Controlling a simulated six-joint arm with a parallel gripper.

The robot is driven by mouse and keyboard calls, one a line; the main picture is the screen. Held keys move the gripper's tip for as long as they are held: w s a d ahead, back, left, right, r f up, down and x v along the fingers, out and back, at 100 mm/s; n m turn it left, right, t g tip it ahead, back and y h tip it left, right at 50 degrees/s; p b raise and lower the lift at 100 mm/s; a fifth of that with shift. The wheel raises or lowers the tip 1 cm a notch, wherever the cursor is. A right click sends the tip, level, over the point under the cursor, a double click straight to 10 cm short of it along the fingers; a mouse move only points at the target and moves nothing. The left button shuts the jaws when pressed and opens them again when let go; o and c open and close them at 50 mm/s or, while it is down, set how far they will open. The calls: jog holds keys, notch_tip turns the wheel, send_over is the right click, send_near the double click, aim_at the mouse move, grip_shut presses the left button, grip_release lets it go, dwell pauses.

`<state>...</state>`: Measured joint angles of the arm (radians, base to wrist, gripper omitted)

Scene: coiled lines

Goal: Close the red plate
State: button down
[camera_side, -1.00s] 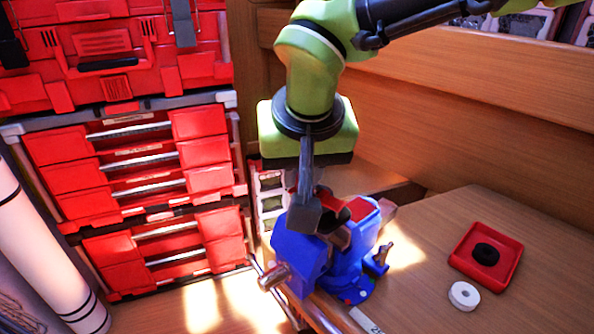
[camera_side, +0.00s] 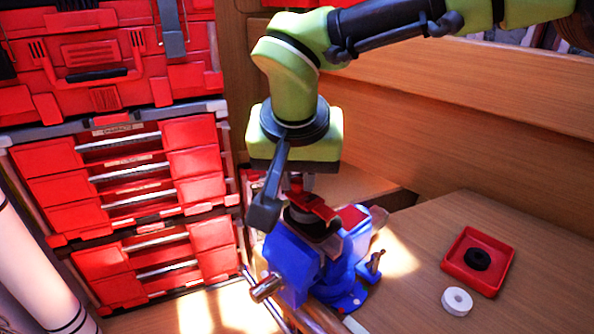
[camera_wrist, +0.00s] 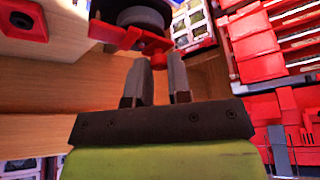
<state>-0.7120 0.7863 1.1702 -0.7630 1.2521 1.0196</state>
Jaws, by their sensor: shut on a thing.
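The red plate (camera_side: 317,206) sits over a black round part (camera_side: 305,222) on top of the blue vise in the side view. In the wrist view the red plate (camera_wrist: 128,37) crosses at the top, beside the black round part (camera_wrist: 142,17), with a small red knob at its end. My gripper (camera_side: 298,187) points down at the plate. In the wrist view the fingers of my gripper (camera_wrist: 159,62) are shut on the red plate at its knob end. The exact contact is partly hidden by the fingers.
The blue vise (camera_side: 330,262) stands at the bench edge below my gripper. A red tray (camera_side: 460,262) with a black ring (camera_side: 477,259) lies on the bench at right, a white ring (camera_side: 457,301) beside it. Red drawers (camera_side: 125,190) stand at left. The bench between vise and tray is clear.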

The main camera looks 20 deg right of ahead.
jog(key=c, duration=1.1)
grip_release()
jog(key=shift+o, duration=0.2)
jog(key=v, duration=1)
jog(key=shift+w, duration=0.1)
jog(key=s+d+r+n+y, duration=0.1)
jog(key=s+d+r, duration=0.2)
jog(key=d, duration=0.5)
jog(key=s+d+r+y, duration=0.2)
jog(key=s+d+r, duration=0.15)
jog(key=d, duration=0.45)
jog(key=s+d+f+t+y, duration=0.1)
jog(key=s+d+f+t, duration=0.2)
jog(key=s, duration=0.8)
notch_tip(320, 180, down, 2)
jog(key=d, duration=0.3)
jog(key=shift+s, duration=0.2)
